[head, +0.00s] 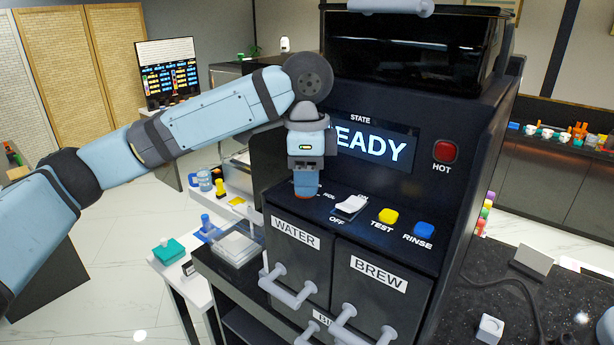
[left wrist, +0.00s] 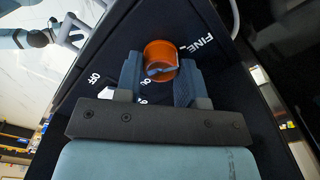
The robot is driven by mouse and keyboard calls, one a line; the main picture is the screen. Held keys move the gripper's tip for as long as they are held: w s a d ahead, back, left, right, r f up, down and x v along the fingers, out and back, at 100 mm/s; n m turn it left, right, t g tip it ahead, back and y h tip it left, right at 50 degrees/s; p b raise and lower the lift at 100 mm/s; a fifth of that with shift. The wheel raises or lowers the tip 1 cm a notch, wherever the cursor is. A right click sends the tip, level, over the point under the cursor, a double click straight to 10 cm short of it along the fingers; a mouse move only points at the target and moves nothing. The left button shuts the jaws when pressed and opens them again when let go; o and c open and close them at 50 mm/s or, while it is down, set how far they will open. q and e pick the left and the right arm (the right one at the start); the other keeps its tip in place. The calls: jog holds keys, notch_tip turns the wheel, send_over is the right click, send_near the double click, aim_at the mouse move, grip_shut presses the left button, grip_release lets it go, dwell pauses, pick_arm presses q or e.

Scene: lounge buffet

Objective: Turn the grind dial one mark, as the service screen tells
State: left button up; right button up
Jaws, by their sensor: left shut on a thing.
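The grind dial (left wrist: 161,52) is a round orange knob with a pale grey mark across its top. In the left wrist view the word FINE stands beside it on the black panel. My left gripper (left wrist: 160,72) is shut on the dial, one finger on each side. In the head view my left gripper (head: 305,185) points down onto the machine's sloping panel and hides most of the dial and its scale. The state screen (head: 378,147) is partly covered by my wrist and shows "EADY". A separate screen (head: 170,72) at the back left shows coloured rows too small to read.
Right of the dial are a white ON/OFF rocker switch (head: 350,206), a yellow TEST button (head: 384,216) and a blue RINSE button (head: 423,229). A red HOT lamp (head: 446,151) is above. Drawers labelled WATER (head: 297,234) and BREW (head: 379,274) with protruding handles lie below.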

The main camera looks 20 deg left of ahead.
dwell(0.4)
pick_arm(q)
jog(key=o, duration=0.9)
jog(key=shift+r, duration=0.15)
notch_tip(320, 180, up, 14)
jog(key=shift+f+b, duration=0.25)
jog(key=shift+b, duration=0.35)
jog(key=shift+a, duration=0.1)
